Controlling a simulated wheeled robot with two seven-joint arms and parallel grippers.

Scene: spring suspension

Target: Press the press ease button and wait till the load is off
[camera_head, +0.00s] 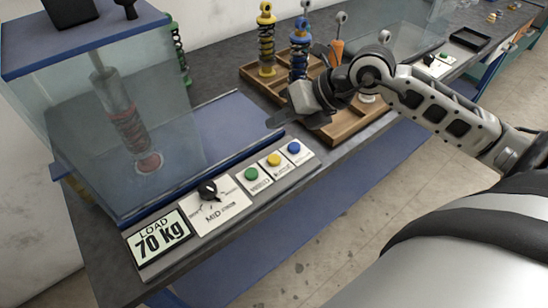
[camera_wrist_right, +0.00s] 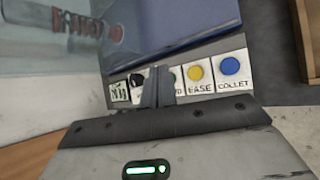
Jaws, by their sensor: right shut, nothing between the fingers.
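The press panel (camera_head: 235,212) carries green (camera_head: 251,174), yellow (camera_head: 273,160) and blue (camera_head: 294,147) buttons in a row. In the right wrist view the yellow button (camera_wrist_right: 196,72) is labelled EASE and the blue one (camera_wrist_right: 230,66) COLLET. The load display (camera_head: 158,240) reads 70 Kg. A coil spring unit (camera_head: 130,125) stands upright inside the clear press enclosure. My right gripper (camera_head: 270,121) is shut and empty, above and behind the buttons, apart from them. In the wrist view its fingers (camera_wrist_right: 155,88) partly hide the green button. My left gripper is not in view.
A black dial (camera_head: 208,190) set by a MID label sits left of the buttons. A wooden tray (camera_head: 347,125) with yellow and blue spring units stands behind my right gripper. A green spring unit (camera_head: 181,58) stands behind the enclosure. The space above the buttons looks clear.

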